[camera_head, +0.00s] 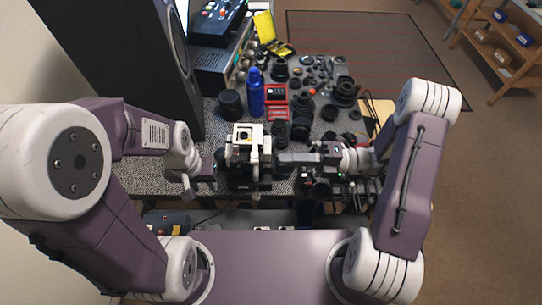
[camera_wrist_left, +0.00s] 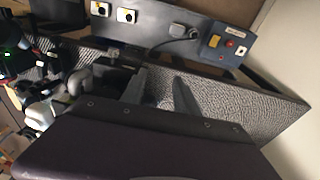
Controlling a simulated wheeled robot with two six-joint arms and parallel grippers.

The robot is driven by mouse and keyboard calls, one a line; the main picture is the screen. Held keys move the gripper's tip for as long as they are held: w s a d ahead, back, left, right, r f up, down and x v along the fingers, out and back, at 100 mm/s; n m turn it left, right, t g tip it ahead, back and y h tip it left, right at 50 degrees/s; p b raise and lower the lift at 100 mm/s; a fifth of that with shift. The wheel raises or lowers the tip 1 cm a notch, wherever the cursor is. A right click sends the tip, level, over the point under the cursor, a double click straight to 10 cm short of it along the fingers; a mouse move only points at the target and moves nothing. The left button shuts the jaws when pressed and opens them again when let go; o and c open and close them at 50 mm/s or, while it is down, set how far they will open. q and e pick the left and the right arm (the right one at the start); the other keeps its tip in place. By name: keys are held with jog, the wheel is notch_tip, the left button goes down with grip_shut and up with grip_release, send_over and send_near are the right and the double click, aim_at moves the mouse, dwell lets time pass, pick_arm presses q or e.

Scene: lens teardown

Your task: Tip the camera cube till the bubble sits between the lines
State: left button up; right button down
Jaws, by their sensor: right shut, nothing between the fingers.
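The camera cube (camera_head: 246,134) is white with a dark opening on top and sits in a pale mount on a dark base at the front of the bench. The bubble and its lines are too small to make out. My right gripper (camera_head: 283,160) comes in from the right, shut and empty, with its tips close beside the mount's right side; I cannot tell whether they touch. My left gripper (camera_head: 198,184) is left of the mount, low near the bench's front edge. In the left wrist view its two dark fingers (camera_wrist_left: 158,92) stand apart with nothing between them.
A dark cylinder (camera_head: 231,104), a blue bottle (camera_head: 256,94), red boxes (camera_head: 277,113) and several lens parts crowd the bench behind the cube. A black cabinet (camera_head: 120,60) stands at the left. The speckled bench top (camera_head: 150,178) is mostly clear at the front left.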

aim_at(249, 154)
jog(key=a, duration=0.5)
jog(key=shift+s+r, duration=0.15)
jog(key=a+p, duration=0.1)
jog(key=p, duration=0.2)
jog(key=shift+a+r+h, duration=0.15)
jog(key=shift+a+h, duration=0.1)
jog(key=shift+h, duration=0.05)
